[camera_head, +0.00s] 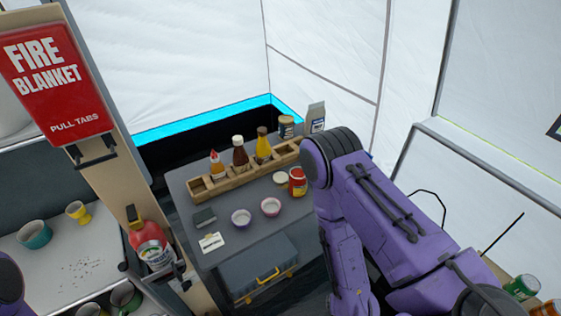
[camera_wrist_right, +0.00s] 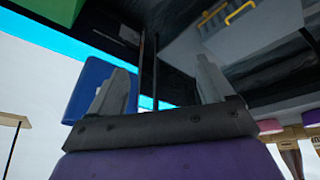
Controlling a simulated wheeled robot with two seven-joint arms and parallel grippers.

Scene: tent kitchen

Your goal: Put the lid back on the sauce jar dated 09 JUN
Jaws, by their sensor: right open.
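A red sauce jar (camera_head: 298,182) stands upright on the grey counter; its date is too small to read. A pale round disc (camera_head: 280,178), possibly the lid, lies just left of it. A dark jar (camera_head: 286,127) stands behind the wooden rack, its label also unreadable. My right arm covers the counter's right side in the head view, and its gripper is hidden there. In the right wrist view my right gripper (camera_wrist_right: 162,82) is open, with nothing between its fingers. Neither jar nor disc is clearly seen there. My left gripper is not in view.
A wooden rack (camera_head: 222,183) with several bottles spans the counter's back. Two small bowls (camera_head: 241,217) (camera_head: 270,208), a dark block (camera_head: 204,217) and a white card (camera_head: 212,243) lie in front. A grey box with a yellow handle (camera_head: 266,276) sits below.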

